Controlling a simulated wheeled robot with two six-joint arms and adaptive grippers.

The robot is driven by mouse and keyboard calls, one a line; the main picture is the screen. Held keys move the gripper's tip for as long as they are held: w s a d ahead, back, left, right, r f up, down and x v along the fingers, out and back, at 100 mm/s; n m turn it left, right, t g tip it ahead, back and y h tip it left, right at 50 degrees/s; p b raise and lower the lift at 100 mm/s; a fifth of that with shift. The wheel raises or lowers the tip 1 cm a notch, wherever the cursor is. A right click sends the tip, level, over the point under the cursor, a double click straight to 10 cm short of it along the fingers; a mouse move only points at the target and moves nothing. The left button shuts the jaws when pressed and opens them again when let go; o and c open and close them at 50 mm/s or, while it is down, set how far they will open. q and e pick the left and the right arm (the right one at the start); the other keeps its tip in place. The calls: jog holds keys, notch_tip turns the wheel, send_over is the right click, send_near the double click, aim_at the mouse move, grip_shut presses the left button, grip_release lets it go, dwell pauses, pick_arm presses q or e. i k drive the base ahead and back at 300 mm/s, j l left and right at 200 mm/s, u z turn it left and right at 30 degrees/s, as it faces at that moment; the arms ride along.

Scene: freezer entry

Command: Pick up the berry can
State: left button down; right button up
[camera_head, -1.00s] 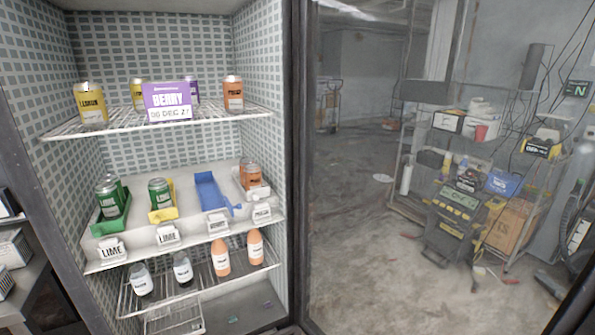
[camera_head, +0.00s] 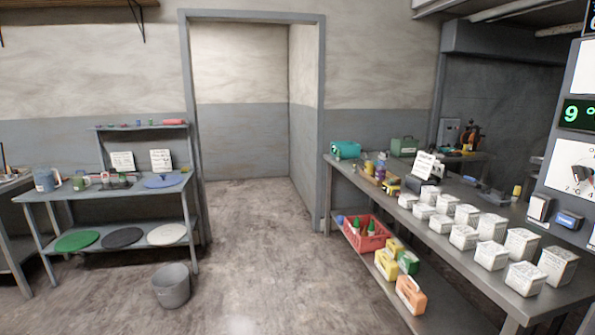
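No can that I can identify as the berry can shows in the current head view. A small purple item (camera_head: 381,158) stands among other small things at the far end of the right-hand table; it is too small to tell what it is. Neither of my grippers is in view, so whether they hold anything cannot be seen.
A metal table (camera_head: 478,270) with rows of white boxes (camera_head: 491,227) runs along the right; a red crate (camera_head: 366,236) is on its lower shelf. A shelved table (camera_head: 105,191) stands left. A grey bucket (camera_head: 171,288) is on the floor. The floor (camera_head: 260,240) toward the doorway is clear.

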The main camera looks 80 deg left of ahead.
aim_at(381, 171)
jog(key=u, duration=2)
jog(key=i+j+u, duration=0.25)
jog(key=i, duration=0.45)
jog(key=i+j+u, duration=0.3)
jog(key=i, duration=0.4)
jog(key=i+u, duration=0.25)
jog(key=i, duration=0.5)
jog(key=i+j+z, duration=0.2)
jog(key=i+z, duration=0.3)
jog(key=i, duration=0.15)
jog(key=i+j+z, duration=0.45)
jog(key=i, duration=0.15)
jog(key=i+j+z, duration=0.5)
jog(key=i+j, duration=0.05)
jog(key=j, duration=0.05)
